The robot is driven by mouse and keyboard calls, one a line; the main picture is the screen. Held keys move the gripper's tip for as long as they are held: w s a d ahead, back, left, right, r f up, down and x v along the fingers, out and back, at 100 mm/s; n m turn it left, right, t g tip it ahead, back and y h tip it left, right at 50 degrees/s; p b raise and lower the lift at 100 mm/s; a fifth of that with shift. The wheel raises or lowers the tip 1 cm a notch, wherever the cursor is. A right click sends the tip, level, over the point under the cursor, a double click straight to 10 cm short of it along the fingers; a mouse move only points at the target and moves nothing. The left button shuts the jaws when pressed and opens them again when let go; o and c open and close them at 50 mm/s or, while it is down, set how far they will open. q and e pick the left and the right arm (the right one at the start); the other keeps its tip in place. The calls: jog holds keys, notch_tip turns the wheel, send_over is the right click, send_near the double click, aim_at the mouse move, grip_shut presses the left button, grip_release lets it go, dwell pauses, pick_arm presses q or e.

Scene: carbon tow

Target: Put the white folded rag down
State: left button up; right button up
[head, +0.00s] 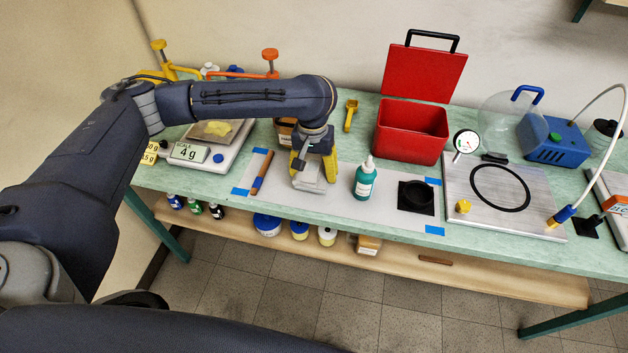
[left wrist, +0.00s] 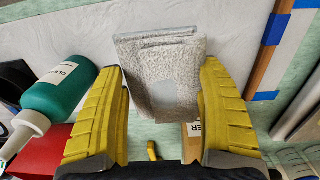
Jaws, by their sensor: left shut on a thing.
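The white folded rag (left wrist: 160,62) is between the yellow fingers of my left gripper (left wrist: 163,110) in the left wrist view. The fingers are shut on its sides. In the head view the rag (head: 310,182) shows under my left gripper (head: 312,172), over the pale mat (head: 330,203) on the bench. I cannot tell whether the rag touches the mat. My right gripper is not in view.
A green bottle (head: 364,180) stands just right of the rag. Blue tape (head: 240,191) marks the mat's corners.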

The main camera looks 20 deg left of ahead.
aim_at(313, 169)
pick_arm(q)
jog(key=shift+f, duration=2.2)
jog(key=shift+f, duration=0.15)
jog(key=o, duration=1)
notch_tip(313, 169, up, 12)
jog(key=shift+a+r, duration=0.15)
